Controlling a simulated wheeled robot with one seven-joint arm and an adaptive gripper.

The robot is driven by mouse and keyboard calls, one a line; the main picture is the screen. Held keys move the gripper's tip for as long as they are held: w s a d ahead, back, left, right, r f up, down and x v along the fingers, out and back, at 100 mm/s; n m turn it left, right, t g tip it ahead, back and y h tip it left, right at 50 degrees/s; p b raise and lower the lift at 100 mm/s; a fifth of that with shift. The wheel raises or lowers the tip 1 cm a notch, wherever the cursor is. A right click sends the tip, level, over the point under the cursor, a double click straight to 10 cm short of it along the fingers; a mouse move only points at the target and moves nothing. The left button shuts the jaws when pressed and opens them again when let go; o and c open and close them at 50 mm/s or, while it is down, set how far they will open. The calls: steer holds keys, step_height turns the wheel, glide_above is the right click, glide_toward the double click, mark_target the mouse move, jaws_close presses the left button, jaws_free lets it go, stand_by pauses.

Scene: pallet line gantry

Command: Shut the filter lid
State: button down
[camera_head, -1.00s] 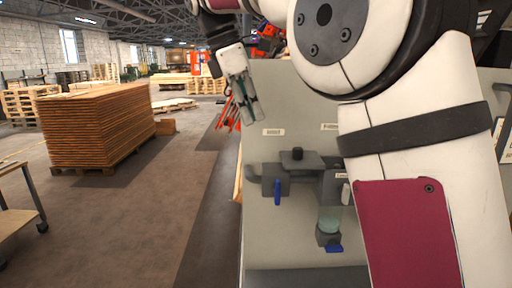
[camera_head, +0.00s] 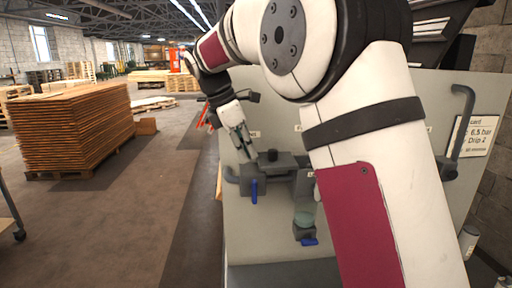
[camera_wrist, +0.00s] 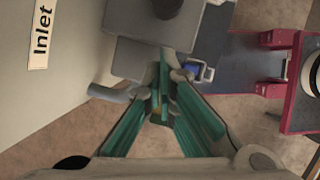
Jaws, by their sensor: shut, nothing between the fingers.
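A grey block-shaped unit with a flat top plate and a dark round knob (camera_head: 272,155) is mounted on the pale panel; I take this plate to be the filter lid, but cannot tell for sure. It shows at the top of the wrist view (camera_wrist: 145,20). A blue handle (camera_head: 254,190) hangs below it. My gripper (camera_head: 248,153) is shut and empty, pointing down at the unit's upper left edge. In the wrist view my gripper (camera_wrist: 160,100) overlaps the grey block; I cannot tell whether they touch. My arm hides part of the unit's right side.
The pale panel (camera_head: 245,235) carries a clear bowl (camera_head: 304,213) with a blue tap below the unit, and a grey pipe (camera_head: 460,120) at right. An "Inlet" label (camera_wrist: 41,38) is beside the unit. Stacked boards (camera_head: 75,130) stand left; the floor between is clear.

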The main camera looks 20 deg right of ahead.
mark_target(294, 160)
steer(key=shift+d, duration=1.1)
steer(key=s+d, duration=0.1)
steer(key=d, duration=0.2)
steer(key=s+d+p, duration=0.1)
steer(key=d, duration=0.2)
steer(key=d+p, duration=0.1)
steer(key=d, duration=0.2)
steer(key=shift+s+r, duration=0.1)
steer(key=shift+s, duration=0.3)
steer(key=shift+s+d, duration=0.1)
steer(key=shift+d, duration=0.4)
steer(key=v, duration=1.2)
